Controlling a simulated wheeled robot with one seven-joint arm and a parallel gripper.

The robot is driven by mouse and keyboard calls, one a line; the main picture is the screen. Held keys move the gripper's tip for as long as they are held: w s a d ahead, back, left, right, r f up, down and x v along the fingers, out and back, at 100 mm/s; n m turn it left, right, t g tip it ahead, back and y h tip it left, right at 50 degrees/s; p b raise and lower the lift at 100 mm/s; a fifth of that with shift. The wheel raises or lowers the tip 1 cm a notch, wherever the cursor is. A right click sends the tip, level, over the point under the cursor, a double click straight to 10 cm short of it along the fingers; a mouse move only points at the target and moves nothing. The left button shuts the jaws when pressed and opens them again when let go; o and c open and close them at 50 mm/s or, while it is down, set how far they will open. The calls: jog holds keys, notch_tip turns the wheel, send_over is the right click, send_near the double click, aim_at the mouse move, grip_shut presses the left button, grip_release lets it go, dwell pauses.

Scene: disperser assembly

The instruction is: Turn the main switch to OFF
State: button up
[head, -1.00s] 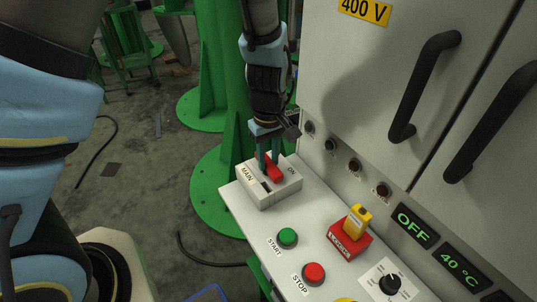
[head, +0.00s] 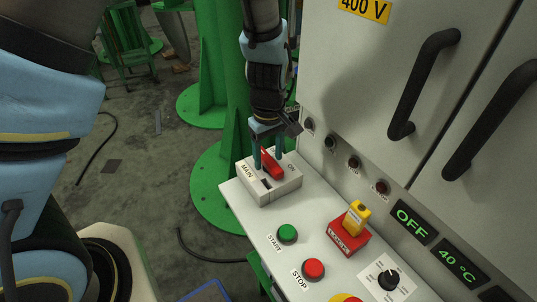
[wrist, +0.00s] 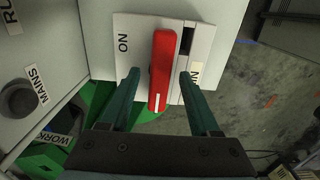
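A dark slot shows beside the handle, on the MAIN-label side. My gripper (head: 268,163) is at the switch from above. In the wrist view my gripper (wrist: 163,103) is open, one finger on each side of the handle, with a visible gap on both sides. The OFF label of the switch is not visible.
The panel also carries a green START button (head: 287,233), a red STOP button (head: 313,269), a red and yellow switch (head: 350,232) and a black knob (head: 389,280). The grey cabinet (head: 360,110) with black handles rises to the right. A green column (head: 222,170) stands behind.

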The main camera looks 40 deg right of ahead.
aim_at(268, 159)
notch_tip(268, 159, up, 11)
dwell(0.7)
jog(key=shift+f, duration=0.1)
jog(key=w+a+r, duration=0.2)
jog(key=w+a, duration=1)
jog(key=a, duration=0.4)
jog(key=w+a+r+t, duration=0.1)
jog(key=a, duration=1.8)
jog(key=shift+a+r+m+t, duration=0.25)
jog(key=shift+a+m+t, duration=0.05)
jog(key=shift+a+m, duration=0.1)
